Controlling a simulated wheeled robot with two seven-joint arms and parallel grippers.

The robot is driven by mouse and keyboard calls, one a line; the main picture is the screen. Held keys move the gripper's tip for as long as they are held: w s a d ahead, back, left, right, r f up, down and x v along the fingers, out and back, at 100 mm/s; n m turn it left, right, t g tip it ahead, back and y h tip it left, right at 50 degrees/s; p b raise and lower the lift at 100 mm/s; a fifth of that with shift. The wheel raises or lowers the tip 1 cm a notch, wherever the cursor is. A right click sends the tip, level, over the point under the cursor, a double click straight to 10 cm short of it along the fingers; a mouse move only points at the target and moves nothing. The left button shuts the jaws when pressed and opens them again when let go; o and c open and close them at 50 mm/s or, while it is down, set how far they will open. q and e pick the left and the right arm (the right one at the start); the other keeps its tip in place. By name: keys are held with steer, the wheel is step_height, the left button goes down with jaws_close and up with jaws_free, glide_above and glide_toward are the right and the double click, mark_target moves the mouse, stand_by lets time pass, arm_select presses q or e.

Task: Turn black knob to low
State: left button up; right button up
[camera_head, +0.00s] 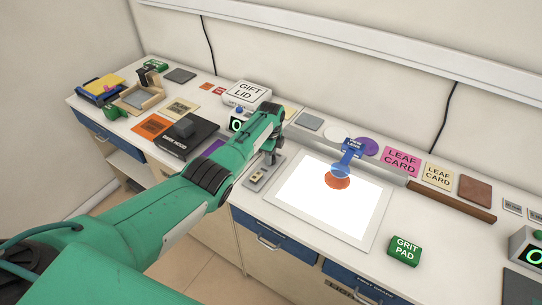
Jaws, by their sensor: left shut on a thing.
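My left arm reaches in from the lower left, and my left gripper (271,156) points down over a small grey control panel (255,182). The panel lies on the white bench, left of the bright light plate. The gripper is shut at the panel's far end. The black knob itself is hidden by the fingers, and its setting cannot be read; the gripper appears to be shut on it. My right gripper is not in view.
A GIFT LID box (248,92) stands behind my wrist. A green GRIT PAD (404,250) lies near the front edge.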

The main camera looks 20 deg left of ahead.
arm_select(q)
steer(key=shift+m, duration=0.6)
steer(key=o, duration=1)
steer(key=shift+c, duration=0.2)
steer(key=shift+r, duration=0.6)
step_height(320, 180, up, 13)
steer(key=b, duration=0.2)
steer(key=shift+f, duration=0.2)
